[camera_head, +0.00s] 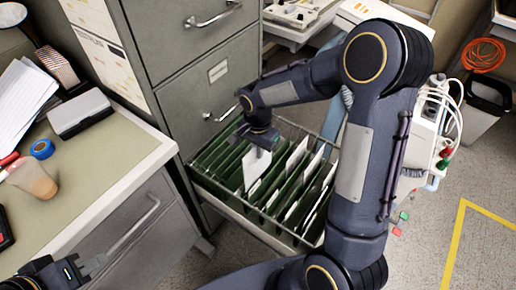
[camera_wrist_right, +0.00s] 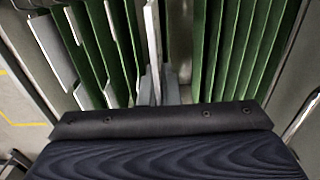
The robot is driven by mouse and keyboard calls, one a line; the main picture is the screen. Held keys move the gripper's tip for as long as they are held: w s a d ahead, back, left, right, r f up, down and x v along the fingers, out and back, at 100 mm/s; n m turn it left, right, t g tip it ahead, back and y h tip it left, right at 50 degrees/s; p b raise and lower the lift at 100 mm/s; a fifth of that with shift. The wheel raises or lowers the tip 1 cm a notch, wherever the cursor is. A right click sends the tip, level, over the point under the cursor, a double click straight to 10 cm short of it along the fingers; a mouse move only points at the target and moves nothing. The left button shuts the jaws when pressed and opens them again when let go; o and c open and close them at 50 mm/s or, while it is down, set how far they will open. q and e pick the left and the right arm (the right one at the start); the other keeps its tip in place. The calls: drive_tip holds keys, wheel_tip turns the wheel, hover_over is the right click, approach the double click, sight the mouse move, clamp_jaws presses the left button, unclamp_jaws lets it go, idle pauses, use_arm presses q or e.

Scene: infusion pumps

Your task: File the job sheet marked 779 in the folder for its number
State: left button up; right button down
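My right gripper (camera_head: 261,148) is over the open file drawer (camera_head: 240,217), pointing down. It is shut on a white sheet (camera_head: 255,168), which hangs upright among the green hanging folders (camera_head: 222,160). In the right wrist view the sheet (camera_wrist_right: 153,45) shows edge-on between the fingertips (camera_wrist_right: 158,88), with green folders (camera_wrist_right: 205,50) on both sides. No number on the sheet or folder tabs is readable, so I cannot tell which folder it is at.
The grey filing cabinet (camera_head: 185,50) stands behind the drawer. A medical device with cables (camera_head: 425,130) stands right of my right arm.

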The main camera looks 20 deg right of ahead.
sight(258, 171)
drive_tip(key=shift+f+b, duration=4.25)
drive_tip(key=shift+f, duration=1.25)
drive_tip(key=c, duration=1.6)
unclamp_jaws()
wheel_tip(258, 171, up, 8)
drive_tip(key=shift+f+p, duration=0.1)
drive_tip(key=shift+p, duration=0.7)
